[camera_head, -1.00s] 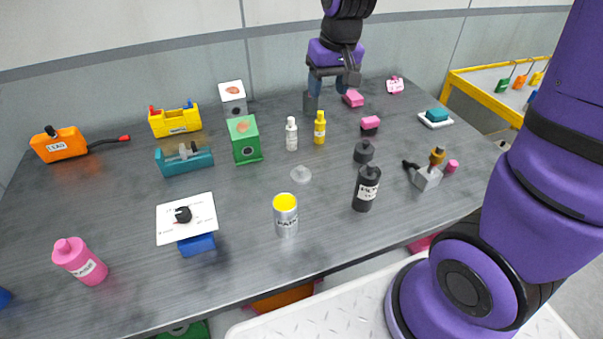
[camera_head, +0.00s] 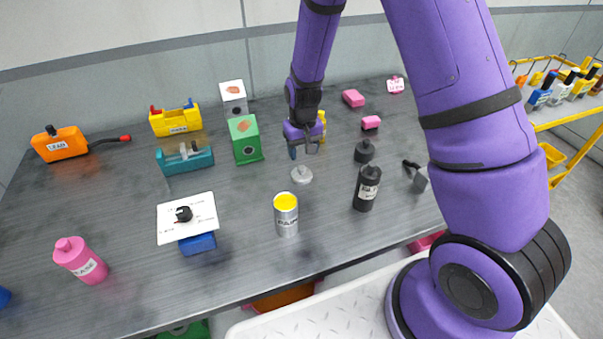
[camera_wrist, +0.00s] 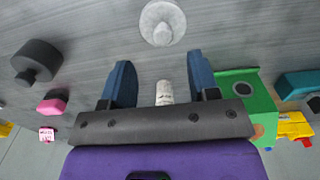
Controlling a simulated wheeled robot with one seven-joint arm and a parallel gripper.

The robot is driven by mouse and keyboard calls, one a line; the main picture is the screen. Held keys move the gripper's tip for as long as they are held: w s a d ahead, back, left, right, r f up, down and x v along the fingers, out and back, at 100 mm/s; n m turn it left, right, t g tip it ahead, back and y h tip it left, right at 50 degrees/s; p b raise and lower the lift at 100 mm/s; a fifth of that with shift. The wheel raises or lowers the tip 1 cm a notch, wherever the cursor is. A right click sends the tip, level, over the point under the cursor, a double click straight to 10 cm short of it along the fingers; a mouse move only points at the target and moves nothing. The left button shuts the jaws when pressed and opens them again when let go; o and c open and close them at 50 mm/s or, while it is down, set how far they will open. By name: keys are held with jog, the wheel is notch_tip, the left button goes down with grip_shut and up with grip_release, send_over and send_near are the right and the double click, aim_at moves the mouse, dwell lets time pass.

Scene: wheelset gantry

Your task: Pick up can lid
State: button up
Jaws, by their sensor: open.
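The can lid (camera_head: 301,175) is a light grey disc with a raised knob, lying flat on the table behind the paint can. It also shows in the wrist view (camera_wrist: 163,24) at the top, beyond my fingertips. The paint can (camera_head: 286,214) is grey with a yellow top and stands upright in front of the lid. My gripper (camera_head: 303,152) is open and empty, above the table just behind the lid. In the wrist view its two blue fingers (camera_wrist: 161,72) are apart, with the lid not between them. A white bottle (camera_wrist: 165,93) shows between the fingers.
A green box (camera_head: 244,139) stands left of my gripper, and a yellow bottle (camera_head: 322,120) is partly hidden behind it. A dark knobbed weight (camera_head: 364,152) and a black bottle (camera_head: 366,188) stand to the right. A white panel with a dial (camera_head: 186,217) is front left.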

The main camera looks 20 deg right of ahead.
aim_at(301, 167)
jog(key=shift+w+a+f, duration=0.1)
jog(key=shift+f, duration=1.7)
jog(key=shift+a+f, duration=0.1)
jog(key=shift+f, duration=1.65)
jog(key=c, duration=1)
jog(key=shift+r, duration=0.15)
